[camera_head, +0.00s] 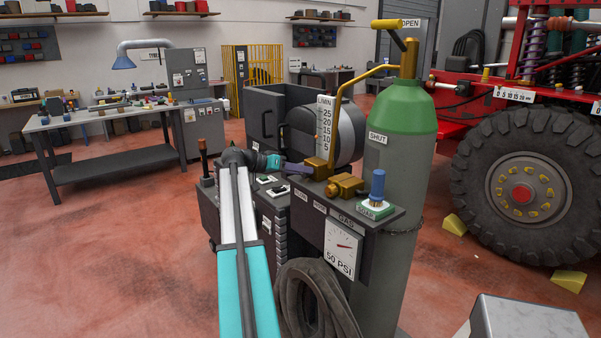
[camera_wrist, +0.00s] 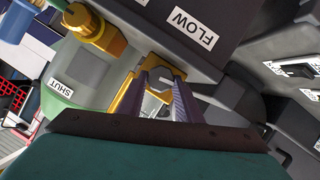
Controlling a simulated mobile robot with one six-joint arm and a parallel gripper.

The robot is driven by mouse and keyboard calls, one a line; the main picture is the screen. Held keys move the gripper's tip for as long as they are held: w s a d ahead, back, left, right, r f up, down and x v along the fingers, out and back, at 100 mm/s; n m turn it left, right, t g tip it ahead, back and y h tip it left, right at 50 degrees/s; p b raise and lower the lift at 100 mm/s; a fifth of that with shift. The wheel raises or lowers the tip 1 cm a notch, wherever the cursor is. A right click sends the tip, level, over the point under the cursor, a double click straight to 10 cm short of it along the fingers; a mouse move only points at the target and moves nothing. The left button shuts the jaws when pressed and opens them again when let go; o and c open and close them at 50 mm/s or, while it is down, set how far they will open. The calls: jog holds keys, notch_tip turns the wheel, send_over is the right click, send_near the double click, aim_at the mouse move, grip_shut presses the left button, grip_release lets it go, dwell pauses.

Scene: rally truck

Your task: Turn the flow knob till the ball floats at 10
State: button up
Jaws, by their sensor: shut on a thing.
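The flow scale (camera_head: 325,135) is a pale upright plate marked L/MIN from 5 to 25, on the gas cart. I cannot make out the ball beside its numbers. My gripper (camera_head: 307,169) reaches in from the left with purple-grey fingers, low beside the scale. In the wrist view my gripper (camera_wrist: 160,82) has its two fingers closed on a yellow knob (camera_wrist: 168,67) below the FLOW label (camera_wrist: 193,28). The knob's far side is partly hidden by the fingers. In the head view only yellow brass parts (camera_head: 319,165) show at the fingertips.
A green-topped gas cylinder (camera_head: 396,110) stands close right of the scale. A brass fitting (camera_head: 345,186), a blue knob (camera_head: 377,184) and a 50 PSI gauge (camera_head: 344,246) are near my gripper. A coiled hose (camera_head: 318,300) hangs below. Open floor lies to the left.

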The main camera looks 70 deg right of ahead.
jog(key=o, duration=1)
jog(key=shift+o, duration=0.2)
jog(key=shift+w+a+r, duration=0.1)
jog(key=b+v, duration=0.2)
jog(key=v, duration=1.1)
jog(key=shift+a+b, duration=0.25)
jog(key=shift+b, duration=0.15)
jog(key=shift+w+r, duration=0.1)
jog(key=shift+r, duration=0.05)
